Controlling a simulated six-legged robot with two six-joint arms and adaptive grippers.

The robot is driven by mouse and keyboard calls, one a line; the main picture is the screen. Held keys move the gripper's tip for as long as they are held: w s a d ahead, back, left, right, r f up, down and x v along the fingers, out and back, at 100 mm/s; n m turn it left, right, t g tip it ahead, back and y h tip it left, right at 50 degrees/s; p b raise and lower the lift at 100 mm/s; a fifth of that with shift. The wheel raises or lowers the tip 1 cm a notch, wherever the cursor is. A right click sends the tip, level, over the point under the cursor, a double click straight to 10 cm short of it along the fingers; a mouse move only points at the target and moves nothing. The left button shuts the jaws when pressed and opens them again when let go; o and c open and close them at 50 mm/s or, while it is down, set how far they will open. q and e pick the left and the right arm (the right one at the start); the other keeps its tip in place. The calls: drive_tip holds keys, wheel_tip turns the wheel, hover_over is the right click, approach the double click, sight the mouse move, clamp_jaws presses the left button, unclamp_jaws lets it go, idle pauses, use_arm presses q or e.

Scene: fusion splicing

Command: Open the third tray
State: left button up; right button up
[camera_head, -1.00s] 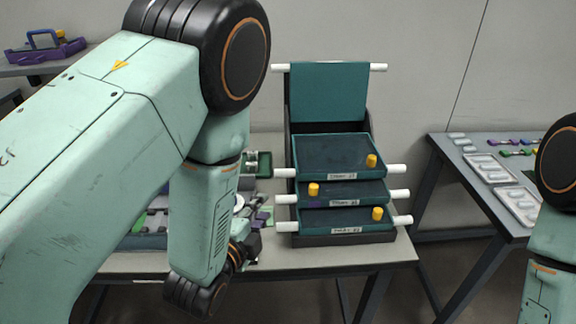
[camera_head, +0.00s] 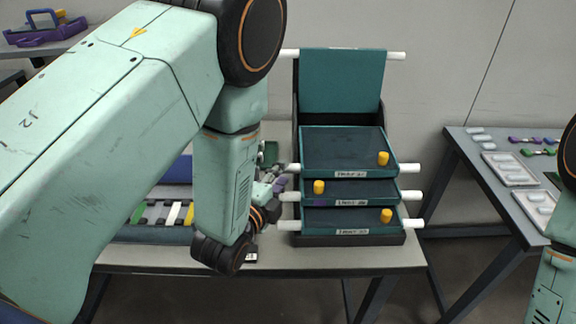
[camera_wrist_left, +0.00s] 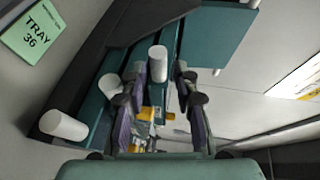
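The tray stack stands on the grey table. Its top tray (camera_head: 342,80) is swung up, and three dark green trays lie below: an upper (camera_head: 345,150), a middle (camera_head: 365,190) and a lower one (camera_head: 350,219). Each has white pegs at its sides. My left gripper (camera_head: 282,180) is at the left side of the stack, partly hidden by my forearm. In the left wrist view its fingers (camera_wrist_left: 160,105) are spread, with a white peg (camera_wrist_left: 158,64) ahead in line with the gap. I cannot tell which tray owns that peg. My right gripper is out of view.
Yellow knobs (camera_head: 384,158) stand on the trays. A rack of coloured pieces (camera_head: 160,214) lies left of my forearm. A side table (camera_head: 480,180) with pale trays stands right. A green tray card (camera_wrist_left: 33,38) shows in the wrist view.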

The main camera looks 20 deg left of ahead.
sight(285, 172)
use_arm(q)
drive_tip(key=x, duration=0.4)
drive_tip(key=shift+w+f, duration=0.2)
drive_tip(key=shift+f, duration=0.05)
drive_tip(key=shift+s+r, duration=0.15)
drive_tip(key=shift+r, duration=0.05)
drive_tip(key=shift+w+f, duration=0.2)
drive_tip(key=shift+w, duration=0.1)
drive_tip(key=c, duration=0.3)
drive_tip(key=shift+s, duration=0.1)
clamp_jaws()
